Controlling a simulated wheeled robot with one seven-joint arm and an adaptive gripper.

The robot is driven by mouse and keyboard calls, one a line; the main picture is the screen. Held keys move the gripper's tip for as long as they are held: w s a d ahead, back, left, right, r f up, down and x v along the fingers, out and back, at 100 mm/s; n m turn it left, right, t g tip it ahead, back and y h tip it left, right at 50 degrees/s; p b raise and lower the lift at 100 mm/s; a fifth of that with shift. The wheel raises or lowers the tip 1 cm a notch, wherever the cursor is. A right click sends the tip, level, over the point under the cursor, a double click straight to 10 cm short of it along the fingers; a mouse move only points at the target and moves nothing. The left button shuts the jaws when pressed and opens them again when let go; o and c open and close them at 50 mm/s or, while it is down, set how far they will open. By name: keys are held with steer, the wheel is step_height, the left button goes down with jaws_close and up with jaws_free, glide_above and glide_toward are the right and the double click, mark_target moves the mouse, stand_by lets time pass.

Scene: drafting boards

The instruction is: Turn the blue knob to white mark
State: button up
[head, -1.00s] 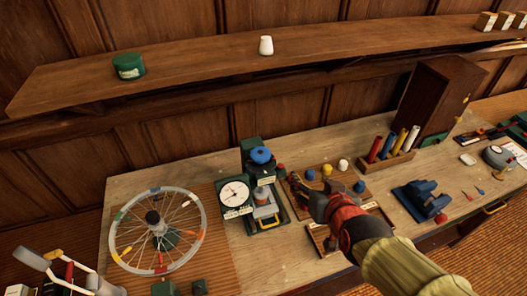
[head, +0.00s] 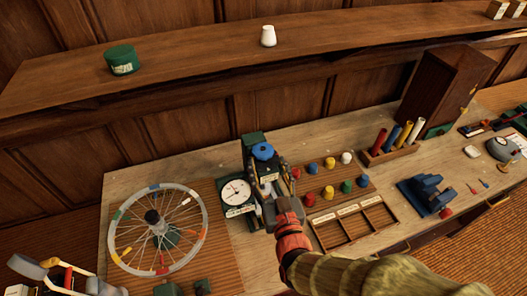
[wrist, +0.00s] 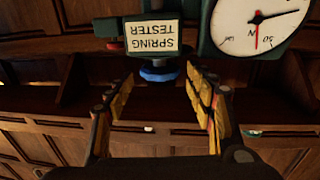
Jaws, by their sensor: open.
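The blue knob (head: 263,151) sits on top of the green spring tester (head: 252,141), which has a round white dial (head: 236,192). In the wrist view the picture is upside down, and the blue knob (wrist: 158,73) shows below the SPRING TESTER label (wrist: 152,36), between and beyond the fingers. My gripper (wrist: 160,80) is open and empty, with a finger on each side of the knob in that view. In the head view my gripper (head: 284,192) is in front of the tester, its tips partly hidden. I cannot make out a white mark.
To the right are a board of coloured pegs (head: 322,178), a compartment tray (head: 376,243) and a blue vise (head: 425,192). A shelf (head: 200,80) runs above the bench.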

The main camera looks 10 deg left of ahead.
mark_target(266, 160)
steer(key=x, duration=0.6)
steer(key=shift+c, duration=1.2)
steer(key=c, duration=0.6)
